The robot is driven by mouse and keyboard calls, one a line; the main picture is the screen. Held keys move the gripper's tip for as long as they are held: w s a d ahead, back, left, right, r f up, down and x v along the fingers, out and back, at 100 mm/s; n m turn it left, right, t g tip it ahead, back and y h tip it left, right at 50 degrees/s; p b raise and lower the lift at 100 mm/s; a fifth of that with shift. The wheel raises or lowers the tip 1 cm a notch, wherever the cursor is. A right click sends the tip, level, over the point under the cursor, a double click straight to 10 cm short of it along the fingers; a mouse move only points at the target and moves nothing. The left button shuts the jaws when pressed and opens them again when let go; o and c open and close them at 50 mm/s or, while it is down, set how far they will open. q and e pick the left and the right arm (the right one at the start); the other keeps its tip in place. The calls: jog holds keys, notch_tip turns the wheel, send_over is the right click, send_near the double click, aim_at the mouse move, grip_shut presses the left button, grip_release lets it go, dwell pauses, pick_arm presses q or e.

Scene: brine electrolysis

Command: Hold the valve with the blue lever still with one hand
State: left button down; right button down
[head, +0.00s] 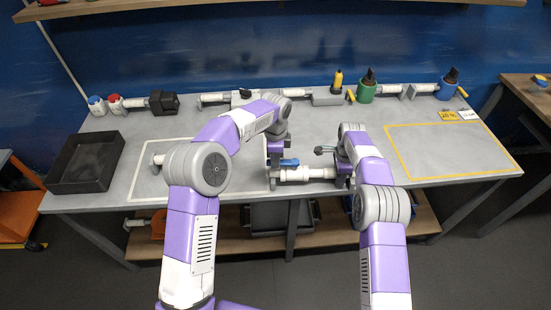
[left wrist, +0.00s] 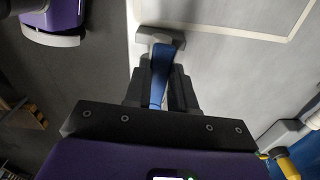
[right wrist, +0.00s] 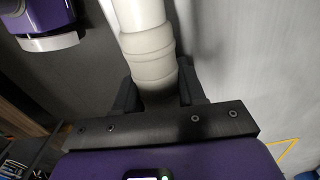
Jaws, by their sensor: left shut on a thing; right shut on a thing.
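The valve with the blue lever (head: 289,163) is in the middle of the table near its front edge, in line with a white pipe (head: 312,174). My left gripper (head: 276,166) is shut on this valve from above. In the left wrist view the blue lever (left wrist: 160,72) lies between the fingers, with a grey valve end (left wrist: 158,36) beyond it. My right gripper (head: 342,178) is shut on the right part of the white pipe. In the right wrist view this ribbed white pipe (right wrist: 148,45) runs between the fingers. The fingers hide part of both grips.
A black tray (head: 88,165) stands at the left. Several pipe pieces and valves line the back edge, including a green-bodied one (head: 367,92) and a blue-bodied one (head: 447,90). The yellow-outlined area (head: 450,150) at the right is clear.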

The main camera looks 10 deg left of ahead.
dwell(0.4)
pick_arm(q)
jog(key=c, duration=0.9)
grip_release()
notch_tip(320, 180, up, 12)
